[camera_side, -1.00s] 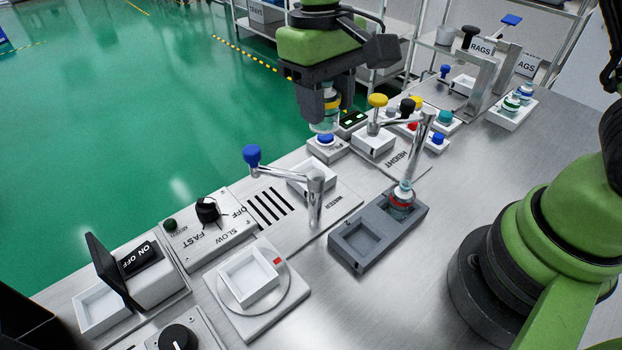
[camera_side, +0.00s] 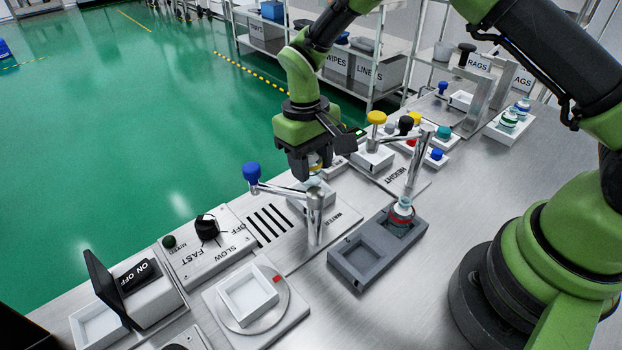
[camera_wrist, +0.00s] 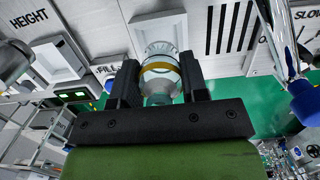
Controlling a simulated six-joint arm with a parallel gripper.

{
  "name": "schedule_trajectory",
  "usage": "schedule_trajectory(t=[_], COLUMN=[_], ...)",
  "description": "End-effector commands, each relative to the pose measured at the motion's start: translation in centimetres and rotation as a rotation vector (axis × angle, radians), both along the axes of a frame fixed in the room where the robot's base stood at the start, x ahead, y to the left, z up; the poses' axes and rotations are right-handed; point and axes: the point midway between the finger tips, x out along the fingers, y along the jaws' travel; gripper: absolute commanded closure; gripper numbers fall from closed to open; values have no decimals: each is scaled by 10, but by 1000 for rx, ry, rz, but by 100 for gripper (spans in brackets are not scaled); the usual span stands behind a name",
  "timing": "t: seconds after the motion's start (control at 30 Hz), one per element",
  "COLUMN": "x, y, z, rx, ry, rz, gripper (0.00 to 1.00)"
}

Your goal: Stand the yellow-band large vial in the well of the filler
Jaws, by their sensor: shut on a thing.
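My gripper (camera_side: 312,172) is shut on the yellow-band vial (camera_wrist: 160,66), a clear vial with a yellow ring, held between both fingers in the wrist view. In the side view the vial (camera_side: 315,161) is partly hidden by the fingers. It hangs over or just at a white square well (camera_side: 329,197) beside the WATER label. In the wrist view this well (camera_wrist: 144,22) lies just beyond the vial's end. I cannot tell whether they touch. A FILL label (camera_wrist: 105,70) shows left of the gripper in the wrist view.
A lever with a blue knob (camera_side: 252,172) and a metal post (camera_side: 315,215) stand close to the well. A grey rack (camera_side: 345,270) holds a red-band vial (camera_side: 402,209) in one socket; its other socket is empty. A yellow-knobbed lever (camera_side: 376,118) stands behind.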

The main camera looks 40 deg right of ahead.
Motion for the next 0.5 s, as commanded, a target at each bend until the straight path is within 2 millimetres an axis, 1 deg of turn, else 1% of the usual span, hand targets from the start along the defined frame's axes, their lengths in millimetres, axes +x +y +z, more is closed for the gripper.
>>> schedule_trajectory(t=[0.23,0.33,0.5], x=[0,0,0], y=[0,0,0], z=[-34,-39,-38], rx=[0,1,1], ry=[2,0,-1], rz=[0,-1,-1], gripper=[82,82,82])
